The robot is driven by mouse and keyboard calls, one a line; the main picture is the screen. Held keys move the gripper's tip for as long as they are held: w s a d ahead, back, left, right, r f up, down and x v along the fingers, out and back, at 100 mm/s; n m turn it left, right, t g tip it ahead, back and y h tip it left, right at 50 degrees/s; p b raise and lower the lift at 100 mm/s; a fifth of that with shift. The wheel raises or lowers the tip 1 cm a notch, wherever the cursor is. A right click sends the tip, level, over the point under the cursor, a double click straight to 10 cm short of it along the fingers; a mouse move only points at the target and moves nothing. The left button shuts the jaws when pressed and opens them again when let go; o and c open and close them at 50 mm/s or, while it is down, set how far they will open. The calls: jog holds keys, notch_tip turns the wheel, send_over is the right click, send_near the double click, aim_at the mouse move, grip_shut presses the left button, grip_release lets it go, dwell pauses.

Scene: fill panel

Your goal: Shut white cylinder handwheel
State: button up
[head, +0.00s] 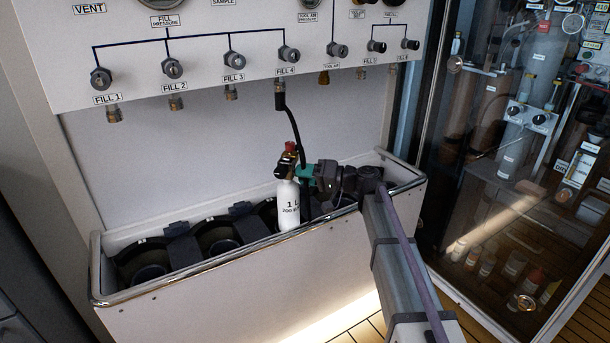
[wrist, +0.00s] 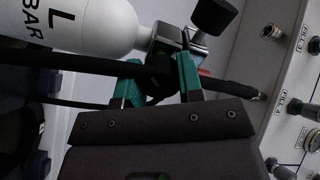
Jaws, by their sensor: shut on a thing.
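The white cylinder (head: 288,208) stands upright at the right part of the trough; its shoulder and neck show in the wrist view (wrist: 110,22). Its metal valve (wrist: 183,45) has a black knob (wrist: 213,17) on the side away from my gripper. My gripper (head: 305,172) reaches the valve from the right. In the wrist view its teal fingers (wrist: 160,78) are closed around a dark round part at the valve, which looks like the handwheel (wrist: 160,68). The fingers and the hose partly hide it.
A black hose (head: 292,124) hangs from the FILL 4 outlet down to the valve, close by my fingers. The trough (head: 190,270) has a metal rim and holds dark round holders at left. The fill panel (head: 200,85) is above; a glass-fronted cabinet (head: 470,180) stands at right.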

jog(key=m, duration=0.7)
jog(key=shift+f+g, duration=0.1)
jog(key=shift+g, duration=0.2)
jog(key=m, duration=0.6)
jog(key=shift+b, duration=0.3)
jog(key=m, duration=0.6)
jog(key=shift+y, duration=0.3)
jog(key=m, duration=0.7)
jog(key=shift+s+b, duration=0.1)
jog(key=shift+b, duration=0.3)
jog(key=shift+m, duration=0.3)
jog(key=o, duration=0.9)
jog(key=d, duration=0.3)
jog(key=s+d, duration=0.1)
jog(key=d, duration=0.6)
jog(key=shift+s+d+f, duration=0.15)
jog(key=shift+s+d, duration=0.15)
jog(key=shift+d, duration=0.05)
